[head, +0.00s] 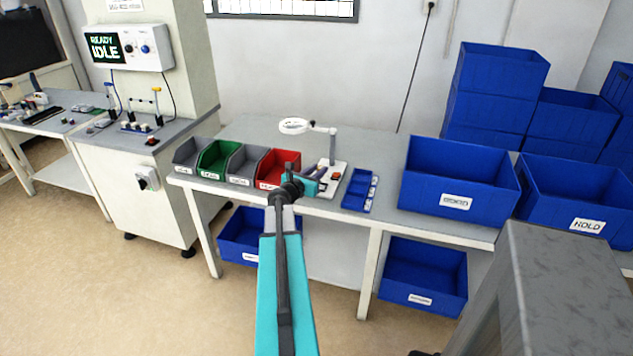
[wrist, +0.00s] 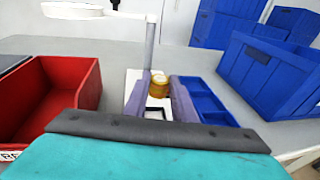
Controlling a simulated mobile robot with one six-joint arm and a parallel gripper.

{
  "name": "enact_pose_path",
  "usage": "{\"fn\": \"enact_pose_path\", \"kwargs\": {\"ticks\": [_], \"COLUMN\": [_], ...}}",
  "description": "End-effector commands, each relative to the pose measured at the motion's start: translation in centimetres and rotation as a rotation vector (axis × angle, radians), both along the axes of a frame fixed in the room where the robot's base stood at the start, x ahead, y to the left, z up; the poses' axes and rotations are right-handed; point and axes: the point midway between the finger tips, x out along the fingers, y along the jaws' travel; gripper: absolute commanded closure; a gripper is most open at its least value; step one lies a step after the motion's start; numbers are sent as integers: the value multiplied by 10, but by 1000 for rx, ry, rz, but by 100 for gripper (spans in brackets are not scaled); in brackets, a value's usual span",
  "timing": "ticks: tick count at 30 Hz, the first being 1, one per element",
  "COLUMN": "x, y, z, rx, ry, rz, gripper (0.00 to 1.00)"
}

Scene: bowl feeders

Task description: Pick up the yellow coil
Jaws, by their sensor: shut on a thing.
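The yellow coil (wrist: 159,80) is a small, round, yellow-orange piece in the middle of the wrist view, between the far ends of my gripper's two purple-grey fingers. My gripper (wrist: 160,90) is shut on it. In the head view my gripper (head: 318,182) is over the white base of the magnifier lamp on the table, and I cannot make out the coil there. From these views I cannot tell whether the coil touches the base below it.
The magnifier lamp (head: 295,126) stands close behind my gripper. A red bin (head: 268,180) is to its left and a blue divided tray (head: 357,203) to its right. A large blue crate (head: 430,188) stands further right. Grey table (head: 385,145) behind the tray is clear.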

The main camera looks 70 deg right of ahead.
Motion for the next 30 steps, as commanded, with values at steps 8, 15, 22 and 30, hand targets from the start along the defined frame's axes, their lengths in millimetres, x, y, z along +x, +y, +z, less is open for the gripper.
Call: {"fn": "enact_pose_path", "kwargs": {"ticks": [8, 15, 22, 30], "x": [0, 0, 0, 0], "y": [0, 0, 0, 0], "z": [31, 38, 38, 37], "rx": [-1, 0, 0, 0], "ry": [0, 1, 1, 1], "rz": [0, 0, 0, 0], "gripper": [100, 100, 100, 100]}}
